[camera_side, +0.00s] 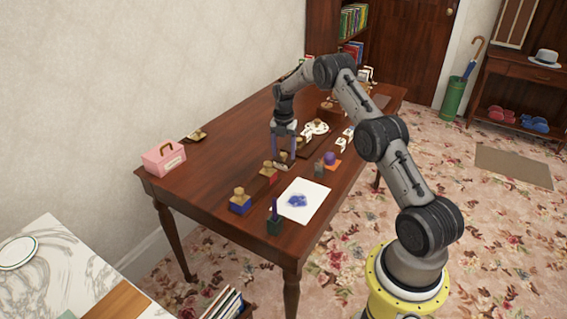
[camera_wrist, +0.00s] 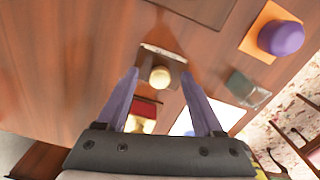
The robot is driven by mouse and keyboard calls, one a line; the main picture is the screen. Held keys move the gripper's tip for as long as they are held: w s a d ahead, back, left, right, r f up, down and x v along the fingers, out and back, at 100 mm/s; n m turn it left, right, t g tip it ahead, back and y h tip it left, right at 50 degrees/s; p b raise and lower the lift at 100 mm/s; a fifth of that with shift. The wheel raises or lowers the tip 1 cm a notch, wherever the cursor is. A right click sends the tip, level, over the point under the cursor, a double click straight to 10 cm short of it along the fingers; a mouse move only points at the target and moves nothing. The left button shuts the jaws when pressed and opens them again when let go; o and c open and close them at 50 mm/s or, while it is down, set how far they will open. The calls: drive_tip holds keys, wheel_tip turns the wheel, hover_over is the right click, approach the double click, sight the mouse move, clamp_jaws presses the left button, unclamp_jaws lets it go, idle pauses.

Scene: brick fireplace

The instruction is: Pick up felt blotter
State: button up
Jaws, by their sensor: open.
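A small block with a pale round knob, which looks like the felt blotter (camera_wrist: 176,58), lies on the wooden table in the wrist view. In the side view it shows as a small dark and light shape (camera_side: 283,166) just under my fingertips. My gripper (camera_side: 285,157) points down over it, open. In the wrist view, the two purple fingers of my gripper (camera_wrist: 160,74) stand to the left and right of the knob, apart from it. I cannot tell how far above the block the fingertips are.
A red stamp (camera_side: 267,172) stands close by, and a blue stamp (camera_side: 240,205) nearer the front. A pink box (camera_side: 164,158) stands left.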

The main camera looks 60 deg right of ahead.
sight(284, 153)
clamp_jaws()
idle(0.3)
drive_tip(key=shift+r, duration=0.45)
wheel_tip(284, 153, up, 2)
drive_tip(key=shift+r, duration=0.1)
drive_tip(key=s+a+r, duration=0.7)
drive_tip(key=s+r, duration=0.3)
drive_tip(key=s, duration=0.1)
drive_tip(key=shift+s+a, duration=0.3)
drive_tip(key=shift+s, duration=0.1)
